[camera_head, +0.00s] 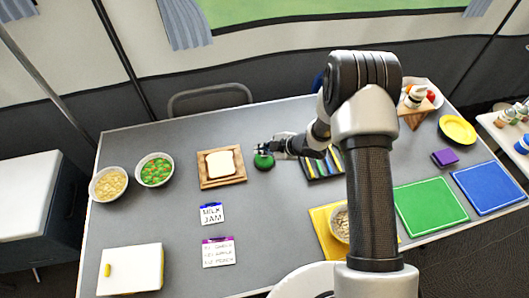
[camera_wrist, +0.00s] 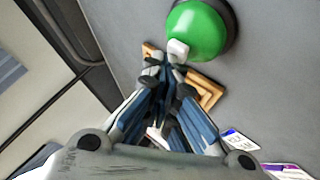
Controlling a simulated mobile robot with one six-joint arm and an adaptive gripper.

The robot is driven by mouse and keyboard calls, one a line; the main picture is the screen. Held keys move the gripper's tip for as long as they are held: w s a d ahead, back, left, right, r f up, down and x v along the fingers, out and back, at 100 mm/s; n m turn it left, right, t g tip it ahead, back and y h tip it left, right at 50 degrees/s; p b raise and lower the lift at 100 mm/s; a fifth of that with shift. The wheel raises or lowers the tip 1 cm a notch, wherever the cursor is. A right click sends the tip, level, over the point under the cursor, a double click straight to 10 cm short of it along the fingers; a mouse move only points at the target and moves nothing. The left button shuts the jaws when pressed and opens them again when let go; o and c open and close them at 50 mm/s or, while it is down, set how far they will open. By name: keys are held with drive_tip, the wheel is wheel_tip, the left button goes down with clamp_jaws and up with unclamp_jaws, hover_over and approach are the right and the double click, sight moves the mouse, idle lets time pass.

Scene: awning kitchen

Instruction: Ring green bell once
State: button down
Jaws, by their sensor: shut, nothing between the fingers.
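The green bell (camera_head: 263,161) is a round green dome on the grey table, just right of the bread board. In the wrist view the green bell (camera_wrist: 198,30) shows large at the top, on a dark base. My gripper (camera_head: 268,147) is at the bell, its fingers just behind and over the dome in the head view. In the wrist view my gripper (camera_wrist: 165,56) has its fingertips together and empty, beside the dome's lower left edge. I cannot tell whether the fingertips touch the bell.
A wooden board (camera_head: 236,181) with bread lies left of the bell. Two bowls, one with green and orange food (camera_head: 155,170), stand farther left. Note cards (camera_head: 212,213) lie in front. A striped item (camera_head: 323,168) lies under my arm. A green mat (camera_head: 431,207) and blue mat (camera_head: 488,187) are right.

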idle(0.4)
drive_tip(key=shift+r+p, duration=0.75)
drive_tip(key=shift+r, duration=0.1)
drive_tip(key=shift+r+p, duration=2.05)
drive_tip(key=shift+r, duration=0.5)
